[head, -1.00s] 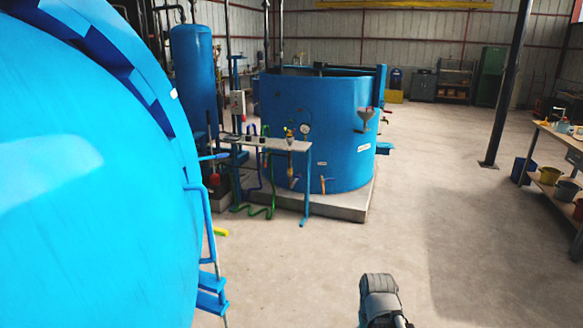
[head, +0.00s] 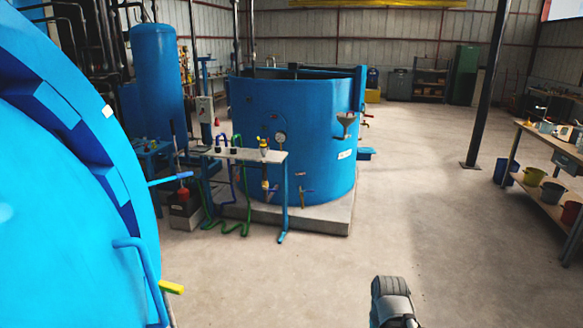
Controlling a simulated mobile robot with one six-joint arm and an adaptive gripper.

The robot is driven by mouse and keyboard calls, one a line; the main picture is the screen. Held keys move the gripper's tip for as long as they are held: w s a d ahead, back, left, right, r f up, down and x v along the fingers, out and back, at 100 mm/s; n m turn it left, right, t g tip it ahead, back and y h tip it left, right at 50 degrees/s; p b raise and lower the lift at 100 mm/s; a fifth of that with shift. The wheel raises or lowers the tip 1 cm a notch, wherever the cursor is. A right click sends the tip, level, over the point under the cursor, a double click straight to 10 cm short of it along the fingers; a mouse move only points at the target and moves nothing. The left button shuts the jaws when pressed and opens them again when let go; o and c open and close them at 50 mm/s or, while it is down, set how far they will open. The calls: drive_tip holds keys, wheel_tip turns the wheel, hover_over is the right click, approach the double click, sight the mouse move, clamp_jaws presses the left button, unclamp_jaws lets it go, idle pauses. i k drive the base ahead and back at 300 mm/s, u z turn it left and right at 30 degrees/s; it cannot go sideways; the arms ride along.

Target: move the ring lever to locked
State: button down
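The big blue autoclave (head: 60,230) fills the left of the head view, with a toothed ring (head: 85,150) along its rim. A short blue bar (head: 170,179) sticks out to the right from the rim. Lower down, a bent blue handle (head: 146,258) and a yellow grip (head: 171,287) show at the autoclave's edge. I cannot tell for certain which of these is the ring lever, or its position. A grey and black part of my arm shows at the bottom, right of centre, well apart from the autoclave. My gripper's fingers do not show.
A blue round tank (head: 300,140) stands on a concrete plinth (head: 330,218), with a small valve table (head: 245,154) before it. A workbench (head: 545,140) with buckets is at the right, near a dark post (head: 487,90). The floor between (head: 430,230) is clear.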

sight(176, 177)
drive_tip(key=i, duration=2.3)
drive_tip(key=u, duration=0.65)
drive_tip(key=i, duration=1.55)
drive_tip(key=u, duration=0.4)
